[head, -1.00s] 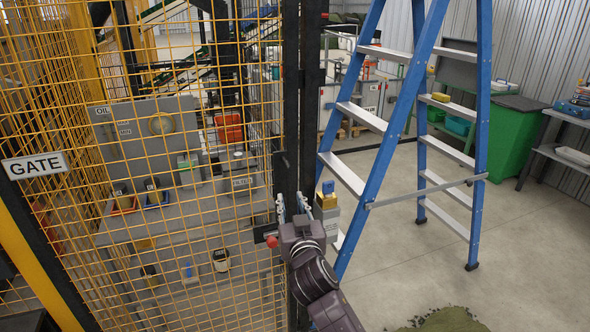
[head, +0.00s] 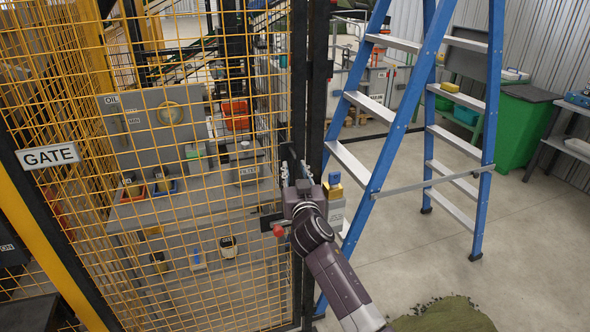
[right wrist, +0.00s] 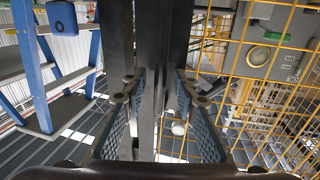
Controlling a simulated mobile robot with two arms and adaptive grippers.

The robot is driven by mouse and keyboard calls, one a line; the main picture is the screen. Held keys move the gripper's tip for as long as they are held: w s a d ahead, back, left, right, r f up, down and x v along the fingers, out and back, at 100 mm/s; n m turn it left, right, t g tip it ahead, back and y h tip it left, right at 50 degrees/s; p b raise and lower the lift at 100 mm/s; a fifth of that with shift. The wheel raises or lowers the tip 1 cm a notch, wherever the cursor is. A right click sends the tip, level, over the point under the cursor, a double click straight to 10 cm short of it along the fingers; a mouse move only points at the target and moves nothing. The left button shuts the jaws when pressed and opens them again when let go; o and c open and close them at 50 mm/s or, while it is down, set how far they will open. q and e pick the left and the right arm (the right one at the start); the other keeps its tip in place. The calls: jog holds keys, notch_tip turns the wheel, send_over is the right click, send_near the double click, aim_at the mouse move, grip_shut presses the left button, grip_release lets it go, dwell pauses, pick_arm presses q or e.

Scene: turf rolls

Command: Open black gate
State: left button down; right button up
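The gate (head: 130,215) is a yellow wire mesh panel in a black frame with a white GATE sign (head: 48,156). It stands across the left half of the head view and looks closed against a black post (head: 318,100). A dark upright handle bar (right wrist: 147,115) is at its right edge. My right gripper (head: 297,172) is at that edge. In the right wrist view its fingers (right wrist: 158,88) are apart, one each side of the bar; I cannot tell whether they touch it. A red knob (head: 278,230) sits just below. My left gripper is out of view.
A blue stepladder (head: 400,110) stands just right of the post, close to my right arm. Behind the mesh is a grey cabinet (head: 150,130) with bins. A green turf piece (head: 445,315) lies on the floor at the lower right. Open floor lies around it.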

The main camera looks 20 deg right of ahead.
jog(key=shift+c, duration=0.3)
grip_shut()
jog(key=shift+s, duration=0.1)
